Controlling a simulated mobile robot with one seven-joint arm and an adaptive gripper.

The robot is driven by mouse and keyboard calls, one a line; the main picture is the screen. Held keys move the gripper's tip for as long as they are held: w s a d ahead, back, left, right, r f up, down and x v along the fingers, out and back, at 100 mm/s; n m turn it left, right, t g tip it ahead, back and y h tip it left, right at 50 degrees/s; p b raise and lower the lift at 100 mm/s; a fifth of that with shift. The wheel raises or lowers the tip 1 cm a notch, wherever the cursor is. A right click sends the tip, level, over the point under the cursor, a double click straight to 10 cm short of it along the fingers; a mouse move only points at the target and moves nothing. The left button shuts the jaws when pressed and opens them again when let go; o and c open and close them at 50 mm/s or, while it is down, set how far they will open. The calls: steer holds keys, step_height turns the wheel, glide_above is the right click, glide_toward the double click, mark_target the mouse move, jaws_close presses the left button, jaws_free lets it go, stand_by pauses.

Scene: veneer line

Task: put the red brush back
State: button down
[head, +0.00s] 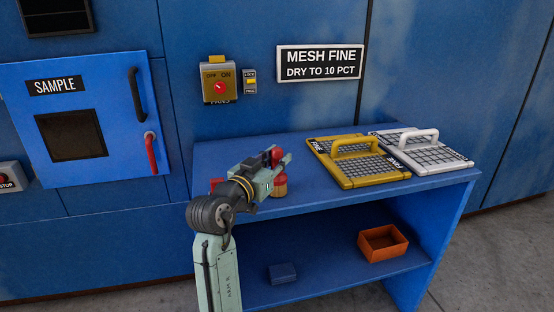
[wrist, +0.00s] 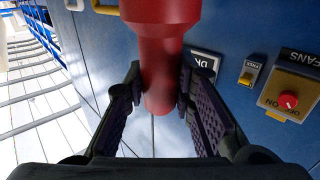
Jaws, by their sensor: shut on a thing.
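The red brush (head: 279,184) has a red handle and a tan lower end. It is upright in my gripper (head: 278,167), over the left part of the blue bench top (head: 310,197). I cannot tell whether its lower end touches the bench. In the wrist view the red handle (wrist: 162,65) stands between the two dark ribbed fingers of my gripper (wrist: 160,88), which press on it from both sides. Another small red thing (head: 215,183) shows on the bench behind my arm, mostly hidden; I cannot tell what it is.
A yellow mesh frame (head: 345,180) and a white one (head: 450,164) lie on the bench's right side. An orange bin (head: 383,254) and a dark blue block (head: 282,272) are on the lower shelf. A switch box (head: 218,80) and MESH FINE sign (head: 319,64) are on the wall.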

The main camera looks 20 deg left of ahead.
steer(key=shift+f, duration=0.25)
steer(key=c, duration=1.3)
jaws_free()
steer(key=shift+c, duration=0.2)
steer(key=shift+r, duration=0.1)
